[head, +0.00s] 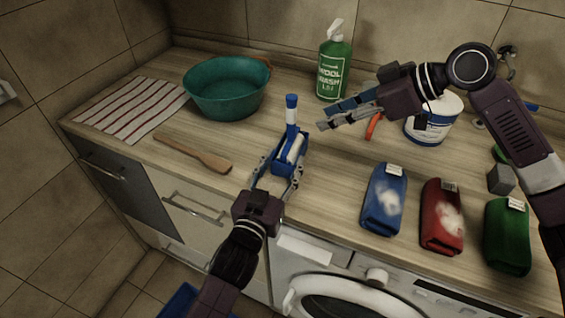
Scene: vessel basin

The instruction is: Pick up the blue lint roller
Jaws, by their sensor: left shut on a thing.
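The blue lint roller (292,148), with a white roll and a blue-and-white handle pointing up, is at the middle of the counter. My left gripper (282,166) reaches it from the front, with its fingers on either side of the roller's blue lower part, shut on it. Whether the roller touches the counter is hard to tell. My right gripper (327,116) is above the counter to the right of the roller, its fingers apart and empty, pointing left.
A teal basin (226,88), striped cloth (132,110) and wooden spatula (193,152) lie left. A green wool wash bottle (334,69) and white tub (433,120) stand behind.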

